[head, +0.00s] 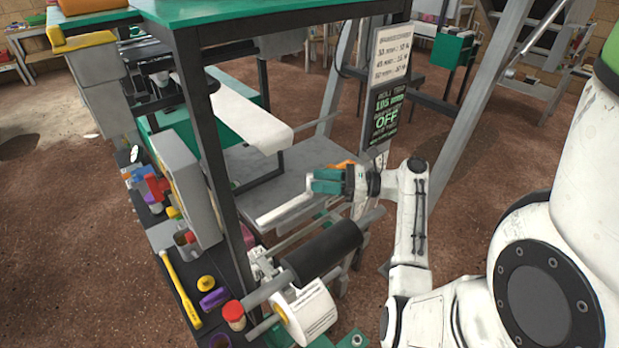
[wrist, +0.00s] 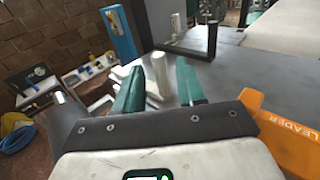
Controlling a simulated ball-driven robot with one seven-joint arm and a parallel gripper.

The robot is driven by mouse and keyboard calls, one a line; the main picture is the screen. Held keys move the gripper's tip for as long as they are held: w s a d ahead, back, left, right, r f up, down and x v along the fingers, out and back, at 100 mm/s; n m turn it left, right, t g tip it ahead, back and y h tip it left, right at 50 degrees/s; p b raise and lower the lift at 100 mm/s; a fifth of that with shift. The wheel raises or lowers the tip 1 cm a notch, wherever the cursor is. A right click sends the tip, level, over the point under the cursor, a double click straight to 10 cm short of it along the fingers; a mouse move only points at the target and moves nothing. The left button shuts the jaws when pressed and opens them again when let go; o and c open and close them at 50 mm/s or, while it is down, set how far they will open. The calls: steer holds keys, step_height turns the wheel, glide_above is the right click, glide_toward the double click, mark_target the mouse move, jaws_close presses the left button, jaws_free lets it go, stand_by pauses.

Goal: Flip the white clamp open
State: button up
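My gripper (head: 327,182) has green fingers and is over the front edge of the grey machine table in the head view. In the wrist view my gripper (wrist: 160,82) is open, with a gap on each side of a pale cylindrical bar (wrist: 157,78) that shows between the fingers. I cannot tell whether the fingers reach around it. A pale bar (head: 284,211) also shows just left of and below my gripper in the head view. A small white mechanism (head: 261,264) sits below it, beside the black roller. I cannot tell for certain which part is the white clamp.
A black roller (head: 325,250) and a white roll (head: 309,313) are below my gripper. A dark post (head: 208,130) stands to the left. An orange part marked LEADER (wrist: 275,130) lies right of the fingers. Tools and cups line the black shelf at left.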

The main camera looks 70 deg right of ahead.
mark_target(310, 193)
steer(key=shift+x, duration=1.8)
steer(key=shift+c, duration=0.3)
jaws_close()
